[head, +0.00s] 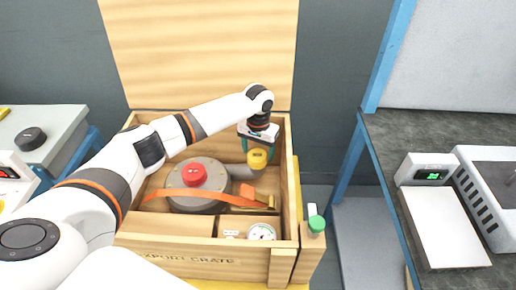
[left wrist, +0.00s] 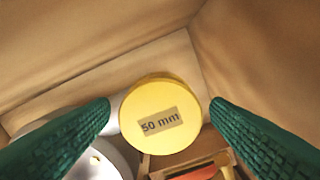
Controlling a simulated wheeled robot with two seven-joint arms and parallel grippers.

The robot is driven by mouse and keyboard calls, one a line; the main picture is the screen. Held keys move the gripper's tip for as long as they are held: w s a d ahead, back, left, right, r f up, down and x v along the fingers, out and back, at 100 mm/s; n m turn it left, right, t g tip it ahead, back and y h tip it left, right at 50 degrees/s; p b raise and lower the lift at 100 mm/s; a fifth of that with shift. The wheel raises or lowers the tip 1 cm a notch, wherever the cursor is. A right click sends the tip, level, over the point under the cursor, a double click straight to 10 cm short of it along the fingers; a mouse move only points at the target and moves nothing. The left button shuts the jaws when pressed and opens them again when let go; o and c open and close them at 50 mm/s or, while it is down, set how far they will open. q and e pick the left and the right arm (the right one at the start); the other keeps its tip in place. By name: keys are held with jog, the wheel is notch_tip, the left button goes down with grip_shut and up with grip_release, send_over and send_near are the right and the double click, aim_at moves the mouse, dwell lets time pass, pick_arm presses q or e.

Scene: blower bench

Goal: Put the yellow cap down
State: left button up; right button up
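The yellow cap (head: 257,159) is inside the wooden crate, at the end of the grey outlet pipe (head: 240,172) of the blower (head: 198,199). In the left wrist view the cap (left wrist: 160,114) shows its round top face with a "50 mm" label. My left gripper (head: 258,146) is above it, pointing down. Its green fingers (left wrist: 160,104) stand apart on either side of the cap, with a gap showing on both sides. The gripper is open and holds nothing. How the cap joins the pipe is hidden. My right gripper is not in view.
The crate (head: 190,262) has raised walls and an open lid (head: 200,50) behind. An orange strap (head: 175,193) crosses the blower, with a red knob (head: 194,174) on top. A gauge (head: 261,231) lies in the front compartment. A dark bench (head: 385,135) stands right.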

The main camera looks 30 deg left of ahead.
aim_at(258, 154)
pick_arm(q)
jog(key=shift+o, duration=0.5)
jog(key=shift+r, duration=0.1)
jog(key=shift+r, duration=0.2)
notch_tip(258, 154, up, 13)
jog(key=shift+f, duration=0.15)
